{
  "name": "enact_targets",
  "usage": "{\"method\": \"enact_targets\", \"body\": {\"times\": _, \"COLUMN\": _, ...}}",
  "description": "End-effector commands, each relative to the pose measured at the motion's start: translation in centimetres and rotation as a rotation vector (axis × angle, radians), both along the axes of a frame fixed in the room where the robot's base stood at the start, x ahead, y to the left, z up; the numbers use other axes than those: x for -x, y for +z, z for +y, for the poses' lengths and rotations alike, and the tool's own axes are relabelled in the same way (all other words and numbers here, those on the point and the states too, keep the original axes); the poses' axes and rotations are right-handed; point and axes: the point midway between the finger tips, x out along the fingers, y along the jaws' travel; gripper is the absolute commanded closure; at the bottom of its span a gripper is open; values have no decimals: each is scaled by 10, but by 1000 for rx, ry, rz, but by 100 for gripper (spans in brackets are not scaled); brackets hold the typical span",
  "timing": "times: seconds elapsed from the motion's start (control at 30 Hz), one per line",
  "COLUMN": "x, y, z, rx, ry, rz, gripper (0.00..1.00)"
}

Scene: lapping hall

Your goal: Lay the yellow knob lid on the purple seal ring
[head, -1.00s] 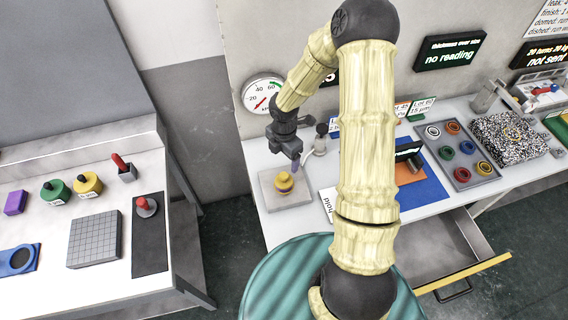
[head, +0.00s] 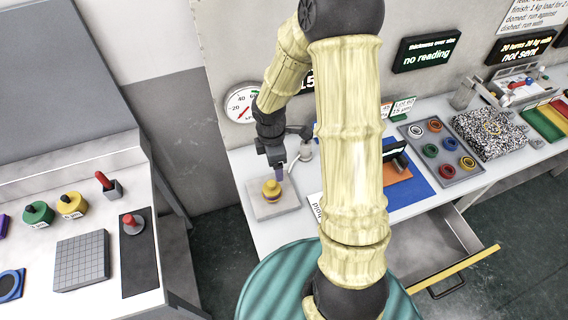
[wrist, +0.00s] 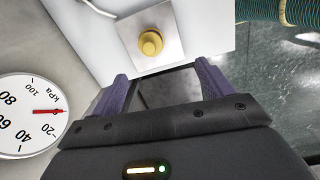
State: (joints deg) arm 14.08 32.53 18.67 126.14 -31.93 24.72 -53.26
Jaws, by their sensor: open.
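The yellow knob lid (head: 271,187) sits on a flat grey square plate (head: 287,207) on the back table. A thin purple band shows around its lower part in the head view, with yellow beneath. This fits the purple seal ring under the lid, but I cannot tell surely how they sit. In the wrist view the lid (wrist: 150,42) is seen as a round knob, with no ring clear. My gripper (wrist: 160,78) is open and empty, its purple fingers apart. In the head view my gripper (head: 280,171) is just above and beside the lid, apart from it.
A pressure gauge (head: 242,103) is on the wall behind. A tray of coloured rings (head: 459,174) and a speckled block (head: 489,133) stand to the right. A drawer (head: 458,246) stands open below. The left table (head: 50,222) holds green and yellow pots and a gridded block.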

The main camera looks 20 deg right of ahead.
Motion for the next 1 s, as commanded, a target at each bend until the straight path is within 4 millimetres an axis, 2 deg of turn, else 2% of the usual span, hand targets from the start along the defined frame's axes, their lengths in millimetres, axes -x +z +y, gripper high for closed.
{"method": "enact_targets", "body": {"times": 0.03, "x": 10, "y": 16, "z": 0, "rx": 6, "ry": -121, "rz": -23, "gripper": 21}}
{"method": "enact_targets", "body": {"times": 0.2, "x": 42, "y": 58, "z": -1, "rx": -21, "ry": -577, "rz": -100, "gripper": 21}}
{"method": "enact_targets", "body": {"times": 0.4, "x": 82, "y": 97, "z": 2, "rx": -126, "ry": -1116, "rz": -182, "gripper": 21}}
{"method": "enact_targets", "body": {"times": 0.5, "x": 97, "y": 109, "z": 4, "rx": -185, "ry": -1320, "rz": -199, "gripper": 21}}
{"method": "enact_targets", "body": {"times": 0.67, "x": 107, "y": 114, "z": 5, "rx": -228, "ry": -1460, "rz": -204, "gripper": 21}}
{"method": "enact_targets", "body": {"times": 1.0, "x": 106, "y": 109, "z": 5, "rx": -229, "ry": -1461, "rz": -204, "gripper": 21}}
